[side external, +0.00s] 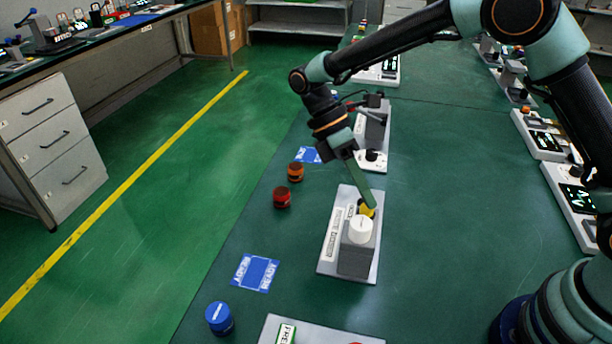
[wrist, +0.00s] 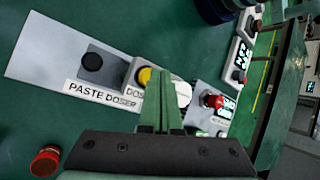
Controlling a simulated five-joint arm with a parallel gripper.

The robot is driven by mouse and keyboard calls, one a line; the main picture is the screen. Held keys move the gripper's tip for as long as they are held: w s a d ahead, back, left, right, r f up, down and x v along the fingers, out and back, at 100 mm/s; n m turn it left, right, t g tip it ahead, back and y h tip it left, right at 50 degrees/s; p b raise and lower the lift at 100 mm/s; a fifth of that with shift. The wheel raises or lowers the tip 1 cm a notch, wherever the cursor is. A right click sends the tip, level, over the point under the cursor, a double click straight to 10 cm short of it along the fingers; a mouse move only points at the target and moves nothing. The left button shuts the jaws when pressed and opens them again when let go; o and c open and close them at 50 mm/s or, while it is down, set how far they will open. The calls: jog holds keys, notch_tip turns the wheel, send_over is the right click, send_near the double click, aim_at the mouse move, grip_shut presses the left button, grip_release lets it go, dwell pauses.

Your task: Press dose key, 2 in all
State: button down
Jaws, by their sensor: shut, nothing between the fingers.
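The paste doser (side external: 328,262) is a light plate with a dark grey block and a white round cap (side external: 360,229) on top. Its label "PASTE DOSER" reads in the wrist view (wrist: 100,95). The yellow dose key (side external: 366,210) sits just behind the white cap and shows beside my fingers in the wrist view (wrist: 144,77). My gripper (side external: 370,204) is shut and empty, pointing down with its tips at the yellow key. In the wrist view the fingers (wrist: 163,76) partly cover the key and the cap. I cannot tell whether the key is pushed in.
Orange (side external: 295,172), red (side external: 282,197) and blue (side external: 219,318) round items stand along the bench's left edge. A blue "READY" mat (side external: 255,273) lies left of the doser. Other devices stand behind, in front and at right (side external: 572,200). Bench right of the doser is clear.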

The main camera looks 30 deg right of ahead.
aim_at(364, 206)
jog(key=shift+f, duration=0.4)
jog(key=shift+r, duration=0.2)
dwell(0.5)
jog(key=shift+r, duration=0.8)
jog(key=shift+r, duration=0.1)
jog(key=shift+r, duration=2.45)
jog(key=s+d+r+m+t+y, duration=0.1)
jog(key=s+d+r+m+t, duration=0.2)
jog(key=d+m+t, duration=0.3)
jog(key=s+d+r+m+t+y, duration=0.1)
jog(key=s+d+r+m+t, duration=0.2)
jog(key=d+m+t, duration=0.3)
jog(key=shift+d+r+m+t+y, duration=0.2)
jog(key=shift+m+t+y, duration=0.1)
jog(key=shift+m, duration=0.6)
